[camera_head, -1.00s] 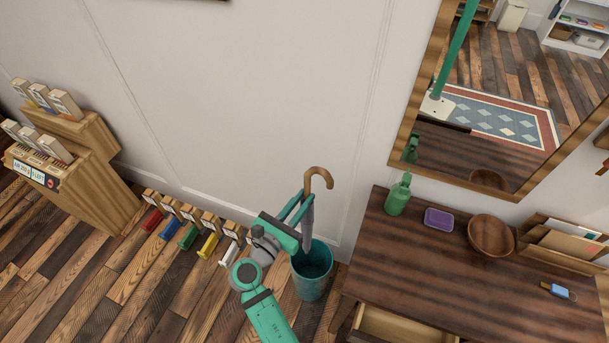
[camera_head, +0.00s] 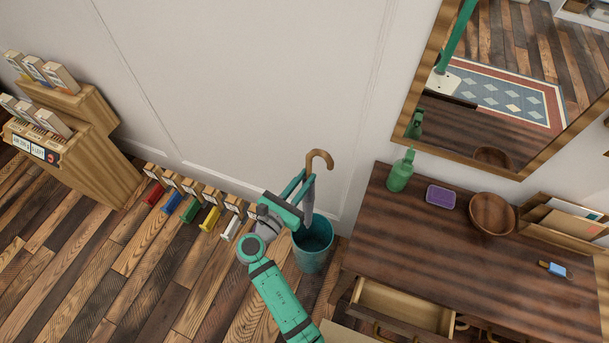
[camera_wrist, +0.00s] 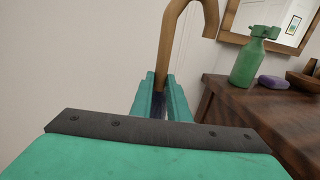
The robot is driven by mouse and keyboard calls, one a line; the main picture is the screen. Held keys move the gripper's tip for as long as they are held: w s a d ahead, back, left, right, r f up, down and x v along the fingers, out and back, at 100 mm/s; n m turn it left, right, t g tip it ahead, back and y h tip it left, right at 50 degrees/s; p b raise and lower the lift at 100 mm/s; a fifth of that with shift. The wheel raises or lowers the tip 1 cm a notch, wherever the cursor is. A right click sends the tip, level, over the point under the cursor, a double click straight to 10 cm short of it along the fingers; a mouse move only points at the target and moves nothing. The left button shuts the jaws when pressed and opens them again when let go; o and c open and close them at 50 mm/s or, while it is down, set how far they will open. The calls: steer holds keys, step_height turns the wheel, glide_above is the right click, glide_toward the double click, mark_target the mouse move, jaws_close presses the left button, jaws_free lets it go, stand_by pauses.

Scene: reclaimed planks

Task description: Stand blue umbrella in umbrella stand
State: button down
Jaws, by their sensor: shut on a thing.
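The umbrella (camera_head: 308,194) has a curved wooden handle and a furled greyish-blue body; it is upright, with its handle on top. The handle also shows in the wrist view (camera_wrist: 168,48), with dark blue cloth between the fingers. My gripper (camera_head: 303,190) is shut on the umbrella just below the handle. The umbrella stand (camera_head: 313,254) is a teal bucket on the floor against the wall. The umbrella's lower part is at the stand's mouth; its tip is hidden, so I cannot tell how deep it reaches.
A wooden table (camera_head: 430,240) with an open drawer (camera_head: 405,306) stands right of the stand. It carries a green bottle (camera_head: 400,172), a purple box (camera_head: 440,196) and a wooden bowl (camera_head: 491,213). Several coloured items (camera_head: 190,208) line the wall to the left. A mirror (camera_head: 500,90) hangs above.

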step_height(320, 180, down, 24)
stand_by(2.7)
steer(key=shift+r, duration=0.1)
steer(key=c, duration=1.6)
jaws_free()
steer(key=v, duration=1.1)
